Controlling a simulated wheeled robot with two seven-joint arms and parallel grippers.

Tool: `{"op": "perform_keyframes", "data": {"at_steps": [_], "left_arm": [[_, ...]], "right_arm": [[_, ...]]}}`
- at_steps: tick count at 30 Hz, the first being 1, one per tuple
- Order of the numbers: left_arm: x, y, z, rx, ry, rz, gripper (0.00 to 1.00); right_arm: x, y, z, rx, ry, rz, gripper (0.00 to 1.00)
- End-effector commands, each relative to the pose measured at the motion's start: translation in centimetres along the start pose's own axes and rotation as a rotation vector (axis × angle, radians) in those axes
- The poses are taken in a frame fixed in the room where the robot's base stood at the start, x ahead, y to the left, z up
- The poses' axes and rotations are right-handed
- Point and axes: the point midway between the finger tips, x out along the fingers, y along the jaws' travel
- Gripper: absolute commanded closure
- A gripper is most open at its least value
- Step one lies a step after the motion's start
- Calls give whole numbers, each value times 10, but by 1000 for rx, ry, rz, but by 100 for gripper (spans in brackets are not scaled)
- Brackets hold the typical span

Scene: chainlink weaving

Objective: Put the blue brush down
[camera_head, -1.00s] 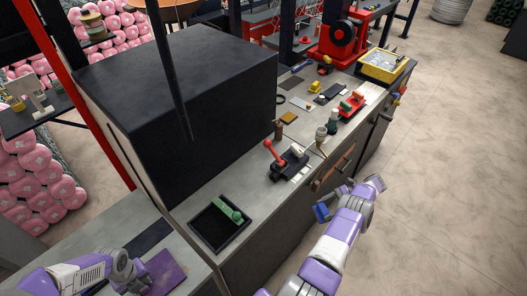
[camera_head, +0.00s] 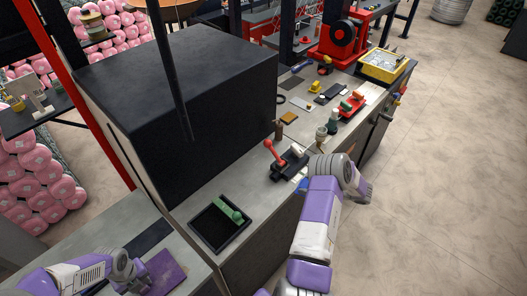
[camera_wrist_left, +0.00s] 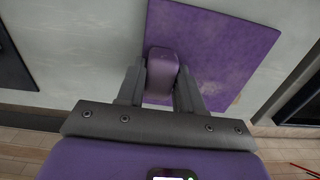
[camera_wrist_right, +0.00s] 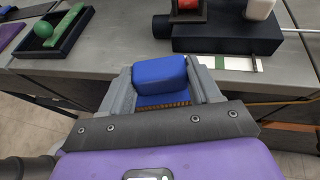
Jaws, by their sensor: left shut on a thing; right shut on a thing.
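The blue brush (camera_wrist_right: 160,75) is held between the fingers of my right gripper (camera_wrist_right: 163,88) in the right wrist view, with brown bristles showing under it. It is at the front edge of the grey bench (camera_wrist_right: 90,62); I cannot tell whether it touches the bench. In the head view my right arm hides most of the brush. My left gripper (camera_wrist_left: 160,85) is shut on a purple block (camera_wrist_left: 162,65) over a flat purple sheet (camera_wrist_left: 215,45) on the left bench. In the head view my left gripper (camera_head: 138,283) is at the lower left.
A black tray (camera_head: 207,236) with a green tool (camera_head: 230,211) lies on the bench. A black fixture with a red-knobbed lever (camera_head: 270,146) stands just beyond the brush. A large black box (camera_head: 180,90) fills the bench's back left.

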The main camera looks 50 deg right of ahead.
Motion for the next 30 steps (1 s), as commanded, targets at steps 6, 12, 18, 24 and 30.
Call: {"op": "perform_keyframes", "data": {"at_steps": [6,12,18,24,30], "left_arm": [[0,0,0,0,0,0,95],[0,0,0,0,0,0,95],[0,0,0,0,0,0,95],[0,0,0,0,0,0,95],[0,0,0,0,0,0,95]], "right_arm": [[27,-10,41,115,-1,-268,74],[46,-16,70,192,2,-458,74],[65,-18,98,252,3,-608,74],[85,-18,132,303,1,-745,74],[113,-12,174,351,5,-880,74]]}}
